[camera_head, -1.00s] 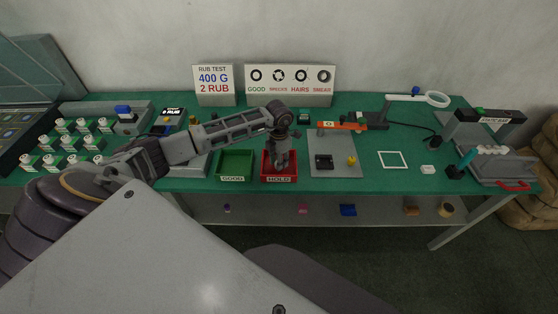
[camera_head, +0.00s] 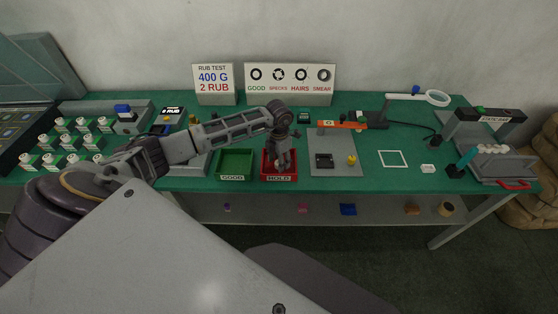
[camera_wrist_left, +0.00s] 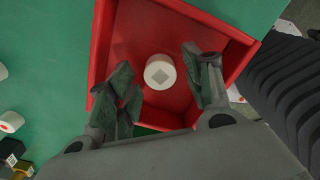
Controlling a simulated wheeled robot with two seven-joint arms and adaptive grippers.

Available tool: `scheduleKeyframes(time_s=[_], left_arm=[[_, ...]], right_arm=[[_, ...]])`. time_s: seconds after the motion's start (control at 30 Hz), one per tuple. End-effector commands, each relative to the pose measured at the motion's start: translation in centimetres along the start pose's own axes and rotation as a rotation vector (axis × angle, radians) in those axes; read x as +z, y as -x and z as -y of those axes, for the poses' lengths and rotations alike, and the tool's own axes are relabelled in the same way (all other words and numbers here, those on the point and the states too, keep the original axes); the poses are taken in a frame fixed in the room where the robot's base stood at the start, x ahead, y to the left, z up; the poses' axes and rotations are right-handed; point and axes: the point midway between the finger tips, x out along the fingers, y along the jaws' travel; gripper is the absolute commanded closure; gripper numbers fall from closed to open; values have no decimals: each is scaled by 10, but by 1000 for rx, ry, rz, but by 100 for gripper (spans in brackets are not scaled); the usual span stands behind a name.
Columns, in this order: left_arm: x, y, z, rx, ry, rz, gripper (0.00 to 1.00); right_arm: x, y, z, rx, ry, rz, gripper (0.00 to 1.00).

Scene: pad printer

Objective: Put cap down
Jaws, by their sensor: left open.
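The white cap (camera_wrist_left: 160,72) with a grey diamond mark on top sits in the red HOLD tray (camera_wrist_left: 226,38), in the left wrist view. My left gripper (camera_wrist_left: 162,82) is open, with one finger on each side of the cap and a gap on both sides. In the head view the same gripper (camera_head: 279,160) points down into the red HOLD tray (camera_head: 280,178) and mostly hides the cap. My right gripper is not in view.
A green GOOD tray (camera_head: 234,178) stands left of the HOLD tray. A grey plate (camera_head: 335,168) with a yellow piece (camera_head: 352,159) lies to the right. Green holders with white caps (camera_head: 70,143) stand far left. Signs (camera_head: 290,86) stand at the back.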

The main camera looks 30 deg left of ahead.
Motion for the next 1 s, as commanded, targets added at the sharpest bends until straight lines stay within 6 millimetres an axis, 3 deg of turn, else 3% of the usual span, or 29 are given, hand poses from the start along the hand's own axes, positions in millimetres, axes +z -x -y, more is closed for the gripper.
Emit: scheduleKeyframes(time_s=[0.27, 0.67, 1.0], left_arm=[[1, 12, -1, 1, 0, 2, 49], [1, 67, -1, 2, 0, 3, 49], [0, 111, -1, 1, 1, 2, 49]], right_arm=[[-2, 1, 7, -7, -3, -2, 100], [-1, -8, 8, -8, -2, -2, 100], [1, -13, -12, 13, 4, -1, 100]])
